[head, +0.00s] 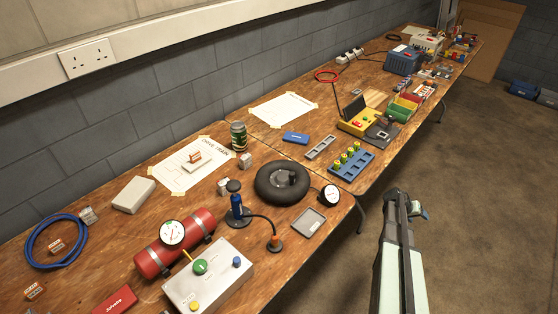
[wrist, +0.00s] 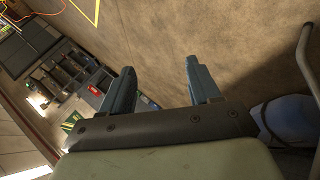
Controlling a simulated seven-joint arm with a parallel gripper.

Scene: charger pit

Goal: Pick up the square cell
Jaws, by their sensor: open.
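I cannot make out for sure which item is the square cell. Small pale boxy blocks stand near the dark round wheel: one block (head: 245,160) behind it and one block (head: 223,186) to its left. A blue rack (head: 351,166) holds several yellow-green round cells, with a grey slotted tray (head: 320,148) just behind it. My gripper (head: 417,207) is off the bench's front edge, over the floor, right of the rack. In the wrist view my gripper (wrist: 160,72) has its two fingers apart with nothing between them; no cell shows there.
The wooden bench (head: 338,207) is crowded. A yellow case (head: 358,118) and coloured bins (head: 404,107) lie beyond. The floor (head: 480,200) is clear.

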